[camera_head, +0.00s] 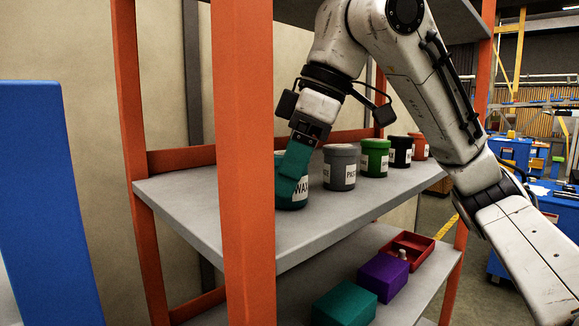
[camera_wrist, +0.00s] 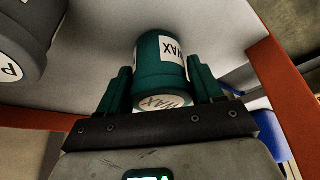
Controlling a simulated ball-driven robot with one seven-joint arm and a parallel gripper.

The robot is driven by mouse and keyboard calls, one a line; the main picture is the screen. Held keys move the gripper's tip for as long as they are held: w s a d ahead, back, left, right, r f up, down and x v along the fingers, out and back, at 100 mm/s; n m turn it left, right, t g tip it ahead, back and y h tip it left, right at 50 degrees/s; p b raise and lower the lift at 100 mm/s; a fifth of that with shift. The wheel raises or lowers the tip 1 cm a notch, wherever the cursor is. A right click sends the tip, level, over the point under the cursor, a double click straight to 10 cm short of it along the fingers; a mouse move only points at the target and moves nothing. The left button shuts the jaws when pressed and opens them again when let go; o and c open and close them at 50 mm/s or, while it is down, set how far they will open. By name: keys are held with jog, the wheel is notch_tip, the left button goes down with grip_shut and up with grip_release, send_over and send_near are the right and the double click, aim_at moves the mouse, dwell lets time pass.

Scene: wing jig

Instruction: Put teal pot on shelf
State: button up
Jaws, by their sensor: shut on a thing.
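The teal pot (camera_head: 291,193) has a white label reading "WAX" and stands upright on the grey middle shelf (camera_head: 215,212), at the left end of a row of pots. My gripper (camera_head: 294,165) reaches down from above and is shut on the pot, with its teal fingers on the pot's sides. In the wrist view the teal pot (camera_wrist: 160,72) sits between the two fingers of my gripper (camera_wrist: 158,82). The pot appears to rest on the shelf surface; its far side is hidden.
A grey pot (camera_head: 340,168), a green pot (camera_head: 375,158), a black pot (camera_head: 400,152) and an orange pot (camera_head: 419,146) stand to the right. An orange post (camera_head: 243,150) is in front. Below are a teal box (camera_head: 344,304), a purple box (camera_head: 383,277) and a red tray (camera_head: 424,244).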

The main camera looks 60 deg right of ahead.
jog(key=o, duration=1.1)
jog(key=shift+f, duration=0.1)
jog(key=shift+o, duration=0.2)
jog(key=v, duration=0.7)
jog(key=shift+r, duration=0.35)
jog(key=shift+s, duration=0.1)
